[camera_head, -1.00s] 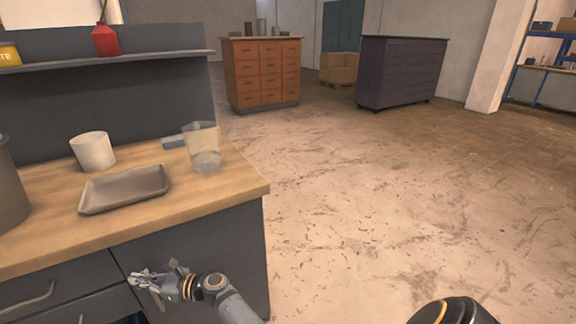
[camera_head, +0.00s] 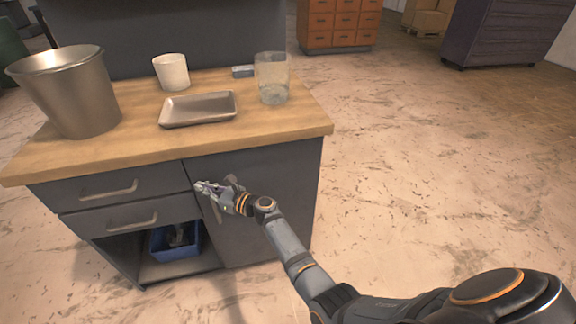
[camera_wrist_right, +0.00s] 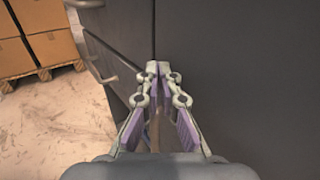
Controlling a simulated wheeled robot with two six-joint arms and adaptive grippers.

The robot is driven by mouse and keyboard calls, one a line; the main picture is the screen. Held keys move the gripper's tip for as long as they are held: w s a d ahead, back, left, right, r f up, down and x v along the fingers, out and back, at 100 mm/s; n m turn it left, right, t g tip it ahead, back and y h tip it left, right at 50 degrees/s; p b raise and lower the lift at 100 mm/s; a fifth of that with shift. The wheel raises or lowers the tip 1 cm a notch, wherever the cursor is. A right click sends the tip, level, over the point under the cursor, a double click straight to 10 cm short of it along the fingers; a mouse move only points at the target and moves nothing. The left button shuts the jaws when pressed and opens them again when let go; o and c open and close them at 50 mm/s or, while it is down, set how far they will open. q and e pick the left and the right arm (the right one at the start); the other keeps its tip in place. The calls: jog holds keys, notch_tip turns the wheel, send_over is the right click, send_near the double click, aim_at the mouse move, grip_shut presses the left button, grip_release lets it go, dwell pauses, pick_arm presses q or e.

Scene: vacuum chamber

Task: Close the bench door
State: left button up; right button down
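The bench (camera_head: 150,150) has a wooden top and a dark grey body. Its door (camera_head: 270,195) is at the right of the front, beside two drawers, and looks flush or nearly flush with the front. The door's upright handle (camera_head: 217,210) shows just below my right gripper (camera_head: 207,187), which is at the door's upper left edge. In the right wrist view the fingertips of my right gripper (camera_wrist_right: 158,68) meet in front of the dark seam beside the door (camera_wrist_right: 235,70). I cannot tell whether the handle is between the fingers. My left gripper is not in view.
A metal bucket (camera_head: 68,95), white cup (camera_head: 171,72), tray (camera_head: 198,109) and glass beaker (camera_head: 272,80) stand on the bench top. A blue bin (camera_head: 174,243) sits in the open space below the drawers. The floor (camera_head: 410,190) to the right is clear.

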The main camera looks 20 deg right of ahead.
jog(key=v, duration=1.2)
